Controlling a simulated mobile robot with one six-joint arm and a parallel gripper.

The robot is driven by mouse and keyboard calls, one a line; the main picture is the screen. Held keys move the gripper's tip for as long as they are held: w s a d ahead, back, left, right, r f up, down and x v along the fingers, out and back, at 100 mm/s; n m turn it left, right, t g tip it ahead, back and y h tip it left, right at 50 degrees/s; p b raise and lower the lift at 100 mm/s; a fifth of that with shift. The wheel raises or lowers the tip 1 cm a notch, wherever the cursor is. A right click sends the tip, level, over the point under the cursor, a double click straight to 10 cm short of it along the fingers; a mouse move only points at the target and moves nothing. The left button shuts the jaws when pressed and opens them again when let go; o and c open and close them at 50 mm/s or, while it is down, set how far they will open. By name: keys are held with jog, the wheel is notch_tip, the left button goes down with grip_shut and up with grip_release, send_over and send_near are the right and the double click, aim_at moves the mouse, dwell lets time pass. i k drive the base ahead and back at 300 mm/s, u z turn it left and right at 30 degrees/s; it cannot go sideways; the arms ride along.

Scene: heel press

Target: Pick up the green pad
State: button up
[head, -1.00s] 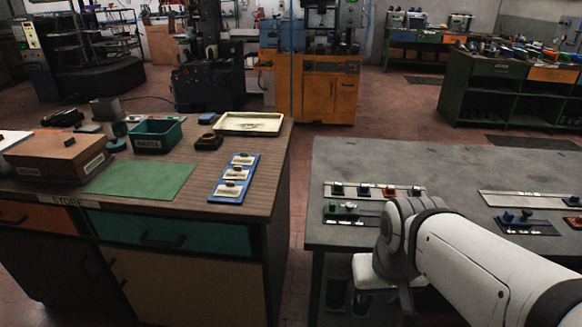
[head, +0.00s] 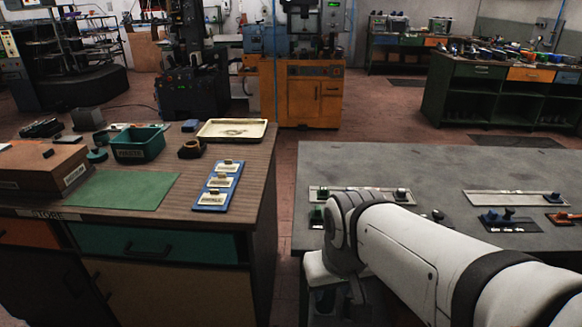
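Two kinds of green thing could be the pad, and I cannot tell which is meant. A small green piece (head: 316,214) stands at the left front of the grey table, just left of my arm. A dark green piece sits on the left metal strip (head: 375,193) behind it. A flat green mat (head: 125,190) lies on the wooden-topped cabinet. My white arm reaches in from the lower right and covers part of the grey table's front. Its wrist hangs at the table's front edge, away from the mat. My gripper's fingers do not show.
The grey table (head: 440,165) also carries a right metal strip (head: 512,198) and small blue and orange pieces. The cabinet top holds a teal bin (head: 138,145), a cream tray (head: 232,130), a blue card board (head: 217,186) and a brown box (head: 40,170). A floor gap separates both.

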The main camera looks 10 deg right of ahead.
aim_at(323, 194)
jog(key=i, duration=0.9)
jog(key=u, duration=0.05)
